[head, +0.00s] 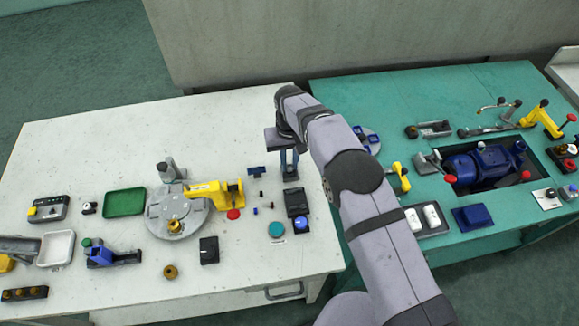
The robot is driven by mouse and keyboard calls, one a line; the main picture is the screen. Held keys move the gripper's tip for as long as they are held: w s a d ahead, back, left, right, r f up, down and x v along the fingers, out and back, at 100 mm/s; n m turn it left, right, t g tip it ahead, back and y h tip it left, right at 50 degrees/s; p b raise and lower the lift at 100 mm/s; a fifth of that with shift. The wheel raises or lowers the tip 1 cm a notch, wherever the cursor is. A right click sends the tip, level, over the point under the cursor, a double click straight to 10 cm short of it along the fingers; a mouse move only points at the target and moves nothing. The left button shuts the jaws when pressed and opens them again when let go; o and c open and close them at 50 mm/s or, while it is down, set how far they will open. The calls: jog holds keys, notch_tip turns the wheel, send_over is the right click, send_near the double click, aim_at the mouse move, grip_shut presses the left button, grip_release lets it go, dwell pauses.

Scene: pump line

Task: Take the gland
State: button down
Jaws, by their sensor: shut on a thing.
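My gripper (289,172) points down over the right part of the white table, just above or at the far end of a black holder (296,197). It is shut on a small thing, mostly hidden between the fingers. I cannot tell from this view whether that thing is the gland, or whether it touches the holder. A loose brass-coloured round part (170,272) lies at the table's front, well left of my gripper. I cannot identify the gland for sure among the small parts.
Left of my gripper are a dark blue block (257,171), small pins, a teal disc (276,230) and a yellow clamp (212,190) by a round grey plate (160,226). A green tray (124,203) stands farther left. A blue pump (485,165) sits on the green bench.

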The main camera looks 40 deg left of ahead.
aim_at(290, 165)
jog(key=shift+r, duration=0.5)
dwell(0.4)
jog(key=shift+r+p, duration=1.4)
jog(key=shift+r, duration=0.8)
jog(key=shift+d, duration=0.1)
